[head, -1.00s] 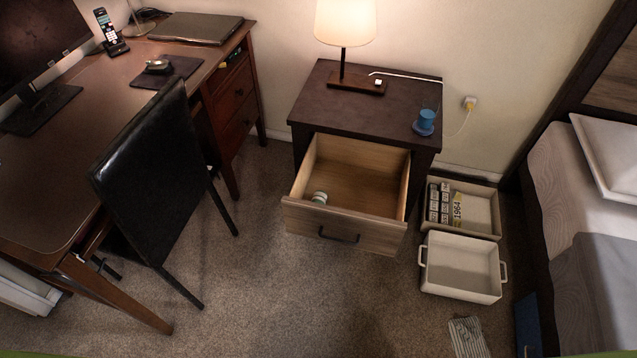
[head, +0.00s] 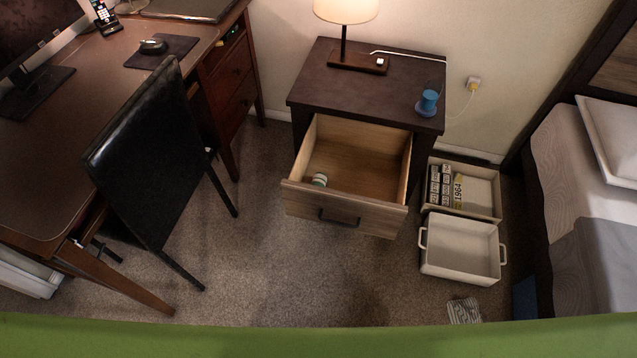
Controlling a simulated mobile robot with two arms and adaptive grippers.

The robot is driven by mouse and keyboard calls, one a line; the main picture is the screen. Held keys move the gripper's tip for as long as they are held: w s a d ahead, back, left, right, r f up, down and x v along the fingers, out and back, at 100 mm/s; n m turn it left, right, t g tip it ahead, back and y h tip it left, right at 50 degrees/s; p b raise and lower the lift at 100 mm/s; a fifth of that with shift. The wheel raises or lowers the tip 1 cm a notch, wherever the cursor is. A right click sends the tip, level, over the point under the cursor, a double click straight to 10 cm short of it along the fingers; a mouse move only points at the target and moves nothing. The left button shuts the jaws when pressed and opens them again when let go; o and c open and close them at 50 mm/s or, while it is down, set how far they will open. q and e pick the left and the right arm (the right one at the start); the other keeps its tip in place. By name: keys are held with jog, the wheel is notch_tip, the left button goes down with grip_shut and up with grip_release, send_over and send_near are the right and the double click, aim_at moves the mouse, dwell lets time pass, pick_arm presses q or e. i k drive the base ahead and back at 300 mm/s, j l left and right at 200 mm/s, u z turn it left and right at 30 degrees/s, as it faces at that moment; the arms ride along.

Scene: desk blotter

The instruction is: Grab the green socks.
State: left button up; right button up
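No green socks can be clearly made out. A small white and greenish rolled or round item (head: 319,180) lies inside the open drawer (head: 352,165) of the nightstand, near its front left corner; it is too small to tell what it is. A grey striped cloth-like item (head: 464,310) lies on the carpet at the lower right, its lower end cut off by a green band across the bottom of the picture. Neither of my grippers is in view.
The dark nightstand (head: 365,82) carries a lamp (head: 345,12) and a blue cup-like item (head: 427,102). A black chair (head: 150,160) and desk (head: 60,150) are left, the bed (head: 585,180) right. Carpet before the drawer is clear.

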aim_at(320, 179)
jog(key=i+l+u, duration=0.1)
jog(key=i+l, duration=0.5)
jog(key=l, duration=0.2)
jog(key=i+l+u, duration=0.15)
jog(key=i+l, duration=0.15)
jog(key=z, duration=0.1)
